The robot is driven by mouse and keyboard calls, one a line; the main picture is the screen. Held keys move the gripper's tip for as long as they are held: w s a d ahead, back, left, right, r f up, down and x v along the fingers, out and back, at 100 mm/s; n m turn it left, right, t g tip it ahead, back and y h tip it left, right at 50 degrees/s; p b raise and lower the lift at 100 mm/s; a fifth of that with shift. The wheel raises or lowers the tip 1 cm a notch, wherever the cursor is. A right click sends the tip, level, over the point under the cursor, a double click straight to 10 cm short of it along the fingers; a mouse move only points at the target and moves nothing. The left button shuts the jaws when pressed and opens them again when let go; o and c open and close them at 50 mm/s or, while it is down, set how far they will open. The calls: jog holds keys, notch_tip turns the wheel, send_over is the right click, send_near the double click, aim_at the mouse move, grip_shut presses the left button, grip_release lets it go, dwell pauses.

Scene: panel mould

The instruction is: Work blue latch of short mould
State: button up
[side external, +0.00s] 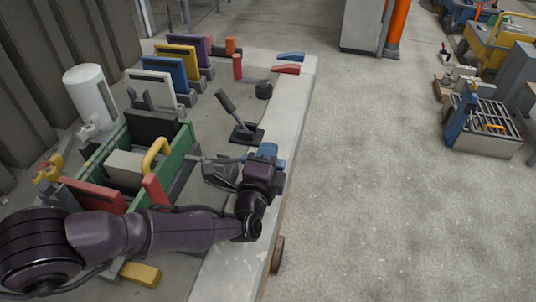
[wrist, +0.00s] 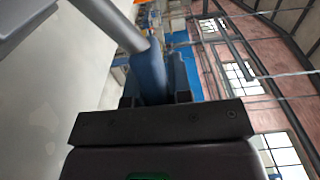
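The green-walled mould (side external: 184,145) stands on the bench at left of centre. A grey rod (side external: 215,159) reaches right from near its end toward a blue piece (side external: 266,149), which looks like the latch handle. My gripper (side external: 262,166) is right at this blue piece and hides its lower part. In the wrist view the blue handle (wrist: 150,75) is at the end of the slanting grey rod (wrist: 112,22). It lies between or just beyond the dark finger blocks of my gripper (wrist: 157,98). Whether the fingers press on it cannot be told.
A black lever (side external: 238,118) on a base stands just behind the blue piece. Purple, blue and white panels (side external: 150,88) stand in a rack farther back. Red and blue wedges (side external: 286,69) lie near the far bench edge.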

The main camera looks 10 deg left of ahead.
grip_shut()
jog(key=shift+r, duration=0.1)
jog(key=a+r+n, duration=0.7)
jog(key=n, duration=0.5)
jog(key=shift+a+r+n, duration=0.15)
jog(key=shift+a+n, duration=0.15)
jog(key=shift+a, duration=0.1)
dwell(0.4)
jog(key=o, duration=0.5)
grip_release()
